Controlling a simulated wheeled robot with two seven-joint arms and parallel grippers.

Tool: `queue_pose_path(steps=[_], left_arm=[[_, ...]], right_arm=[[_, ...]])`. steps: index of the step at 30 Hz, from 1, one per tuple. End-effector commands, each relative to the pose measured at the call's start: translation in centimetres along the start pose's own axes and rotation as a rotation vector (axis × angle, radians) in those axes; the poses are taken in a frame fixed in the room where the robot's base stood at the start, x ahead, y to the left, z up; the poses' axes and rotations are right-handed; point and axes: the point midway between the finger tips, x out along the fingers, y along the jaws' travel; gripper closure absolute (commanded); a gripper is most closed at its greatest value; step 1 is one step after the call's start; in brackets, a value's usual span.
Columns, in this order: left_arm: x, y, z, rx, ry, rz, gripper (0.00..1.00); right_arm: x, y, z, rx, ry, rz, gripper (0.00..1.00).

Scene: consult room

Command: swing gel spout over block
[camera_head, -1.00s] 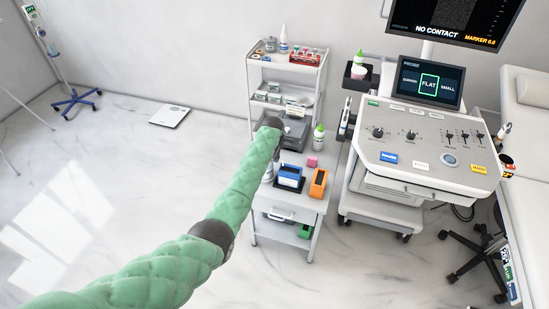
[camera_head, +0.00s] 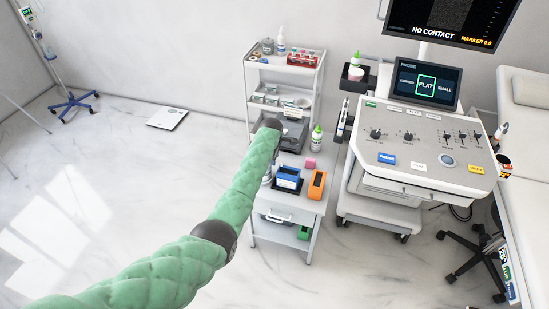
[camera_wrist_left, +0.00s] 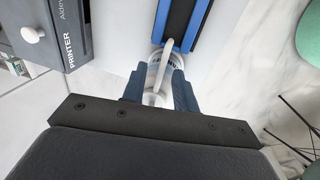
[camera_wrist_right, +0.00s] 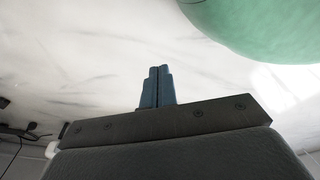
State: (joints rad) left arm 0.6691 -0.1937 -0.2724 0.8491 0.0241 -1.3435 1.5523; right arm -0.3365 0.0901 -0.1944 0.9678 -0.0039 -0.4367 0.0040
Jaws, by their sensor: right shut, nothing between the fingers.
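A clear pump bottle (camera_wrist_left: 155,79) with a white spout (camera_wrist_left: 167,48) stands between the fingers of my left gripper (camera_wrist_left: 158,92), which touch its sides. The spout points toward a blue-edged box with a dark middle (camera_wrist_left: 184,18). My left arm covers part of the trolley there and hides the left gripper. My right gripper (camera_wrist_right: 157,82) shows only in its wrist view, fingers together and empty.
An orange device (camera_head: 317,184) and a green-capped bottle (camera_head: 316,138) stand near the blue box. A grey printer (camera_wrist_left: 68,35) is close to my left gripper. The ultrasound console (camera_head: 425,150) is right of the trolley (camera_head: 290,205). Open floor lies left.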

Motion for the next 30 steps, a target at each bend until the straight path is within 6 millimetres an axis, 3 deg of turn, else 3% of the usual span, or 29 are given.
queue_pose_path(steps=[8,13,18,22,30], left_arm=[[-0.3,0.0,0.1,0.001,-0.001,-0.001,0.71],[-1.9,-0.1,0.1,0.000,-0.002,0.001,0.71],[-4.5,0.0,0.1,0.000,-0.001,0.002,0.71],[-6.2,0.1,0.1,0.001,-0.001,0.002,0.71],[-7.7,0.0,0.0,0.000,-0.001,-0.002,0.71]], right_arm=[[0.2,-0.3,0.0,0.001,-0.002,-0.003,1.00],[0.4,-0.4,-0.4,0.001,-0.003,-0.003,1.00],[-0.3,-0.2,-2.9,0.000,0.019,-0.002,1.00],[-0.8,-0.5,-3.7,0.003,0.016,-0.004,1.00],[-1.5,-0.7,-4.5,0.007,0.008,-0.007,1.00]])
